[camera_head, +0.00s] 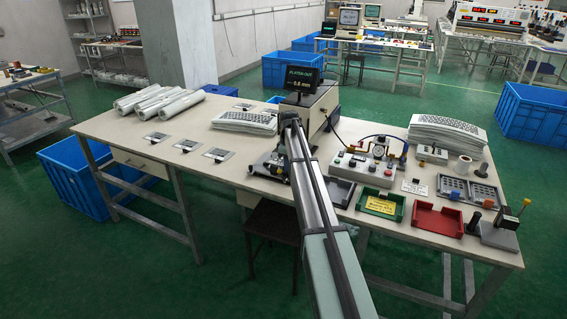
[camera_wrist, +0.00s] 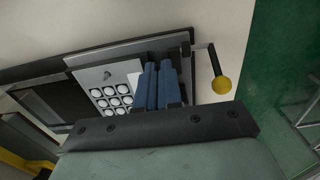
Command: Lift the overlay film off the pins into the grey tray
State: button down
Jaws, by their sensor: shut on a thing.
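The overlay film (camera_wrist: 90,75) is a pale grey sheet with rows of round white key spots, seen in the wrist view. My gripper (camera_wrist: 159,68) has blue fingers close together, shut on the film at its right side. A small dark peg shows near the top of the key spots; I cannot tell whether the film is still around its pins or raised. In the head view my arm covers the gripper and film at the dark fixture (camera_head: 266,165).
A lever with a yellow knob (camera_wrist: 221,85) stands close right of the fingers. The control box (camera_head: 350,167), green tray (camera_head: 383,205) and red tray (camera_head: 438,219) stand right of my arm. A paper stack (camera_head: 245,122) lies behind.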

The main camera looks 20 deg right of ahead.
dwell(0.4)
notch_tip(320, 180, up, 10)
dwell(0.6)
dwell(0.6)
jog(key=s+d+f, duration=0.1)
jog(key=s+d, duration=0.4)
jog(key=s, duration=0.6)
jog(key=s+d+f, duration=0.2)
jog(key=s+d, duration=0.4)
jog(key=s, duration=0.6)
jog(key=shift+f, duration=0.3)
jog(key=shift+w+f, duration=0.1)
